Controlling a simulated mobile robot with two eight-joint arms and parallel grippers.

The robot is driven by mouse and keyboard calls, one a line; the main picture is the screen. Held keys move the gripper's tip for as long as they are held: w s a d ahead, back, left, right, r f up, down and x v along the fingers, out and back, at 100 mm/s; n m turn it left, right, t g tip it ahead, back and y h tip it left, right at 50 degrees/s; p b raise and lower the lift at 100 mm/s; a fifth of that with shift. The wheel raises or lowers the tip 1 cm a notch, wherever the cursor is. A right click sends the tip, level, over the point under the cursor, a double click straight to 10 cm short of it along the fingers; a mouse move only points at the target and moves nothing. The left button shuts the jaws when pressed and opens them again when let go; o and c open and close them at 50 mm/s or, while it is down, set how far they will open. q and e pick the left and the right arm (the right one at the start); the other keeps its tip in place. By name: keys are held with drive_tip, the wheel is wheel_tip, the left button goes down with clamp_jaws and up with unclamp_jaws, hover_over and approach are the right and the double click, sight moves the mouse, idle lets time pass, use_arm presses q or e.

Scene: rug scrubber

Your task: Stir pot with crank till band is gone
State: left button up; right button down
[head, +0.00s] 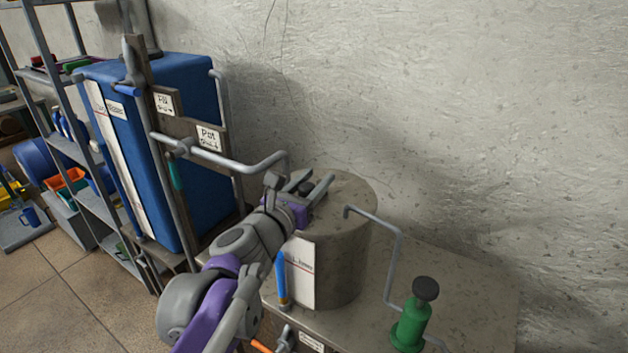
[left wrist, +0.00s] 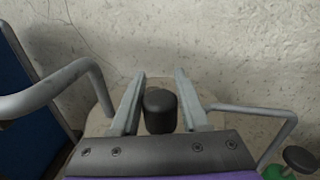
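The pot (head: 345,250) is a grey drum on a low bench, with a white label plate (head: 301,272) bearing a red line and an upright blue tube on its front. A dark knob (head: 306,187), which looks like the crank's handle, is above the pot top; it also shows in the left wrist view (left wrist: 160,110). My left gripper (head: 311,180) is open, its fingers on either side of the knob with visible gaps. The crank's arm is hidden by my gripper. I cannot make out a band inside the pot. My right gripper is not in view.
A blue tank (head: 175,140) with a post and signs stands left of the pot. A grey pipe (head: 225,160) runs from it toward the pot. A green pump with a dark knob (head: 411,325) stands at right, with a bent pipe reaching the pot. The wall is close behind.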

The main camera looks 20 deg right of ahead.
use_arm(q)
drive_tip(key=o, duration=0.3)
drive_tip(key=v, duration=1)
drive_tip(key=shift+s+a+b, duration=0.25)
drive_tip(key=shift+s+b, duration=0.05)
drive_tip(key=shift+b, duration=0.15)
